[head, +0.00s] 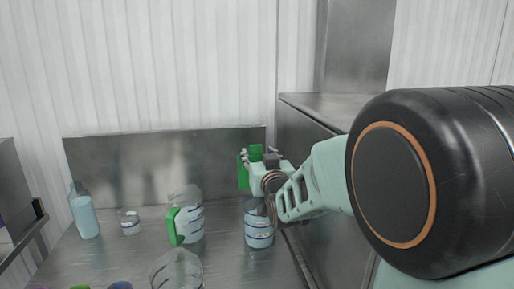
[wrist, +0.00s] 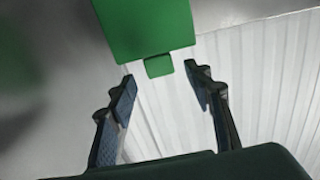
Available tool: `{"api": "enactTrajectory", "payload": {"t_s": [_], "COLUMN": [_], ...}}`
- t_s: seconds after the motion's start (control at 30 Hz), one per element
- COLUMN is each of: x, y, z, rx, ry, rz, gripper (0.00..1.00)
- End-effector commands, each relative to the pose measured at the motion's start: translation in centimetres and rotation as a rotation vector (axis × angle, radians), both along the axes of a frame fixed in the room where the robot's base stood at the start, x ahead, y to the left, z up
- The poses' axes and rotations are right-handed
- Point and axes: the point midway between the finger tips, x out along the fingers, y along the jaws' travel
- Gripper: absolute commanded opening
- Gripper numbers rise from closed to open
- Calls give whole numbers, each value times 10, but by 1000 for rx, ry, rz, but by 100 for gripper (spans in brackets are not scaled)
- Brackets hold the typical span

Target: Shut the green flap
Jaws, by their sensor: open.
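The green flap (wrist: 150,28) fills the top middle of the wrist view as a flat panel, with a small green tab (wrist: 158,67) on its near edge. My gripper (wrist: 160,76) is open, its two fingers apart on either side of the tab, and nothing is held between them. I cannot tell whether a finger touches the flap. In the head view, green parts that look like the flap (head: 243,172) stand upright beside my gripper, above a clear container (head: 258,228) with blue markings. My gripper and wrist partly hide the container's top and any hinge.
A clear jug (head: 189,217) with a green handle stands left of the container. A bluish bottle (head: 84,215) and a small cup (head: 130,222) stand farther left on the metal table (head: 110,252). Another clear vessel (head: 176,272) is at the front. A metal cabinet (head: 335,112) stands at right.

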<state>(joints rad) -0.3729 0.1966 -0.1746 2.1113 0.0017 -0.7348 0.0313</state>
Motion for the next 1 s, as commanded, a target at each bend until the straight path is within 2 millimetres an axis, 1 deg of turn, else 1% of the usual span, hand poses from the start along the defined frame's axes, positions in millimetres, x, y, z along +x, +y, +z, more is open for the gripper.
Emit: {"api": "enactTrajectory", "payload": {"t_s": [0.03,0.1,0.3,0.5,0.77,1.0], "x": [9,20,42,51,51,51], "y": [2,4,9,10,10,10], "z": [1,1,1,0,0,0], "rx": [0,-1,0,1,1,1], "ry": [1,1,1,0,0,0], "rz": [0,0,0,0,0,0], "gripper": [46,46,46,46,46,20]}}
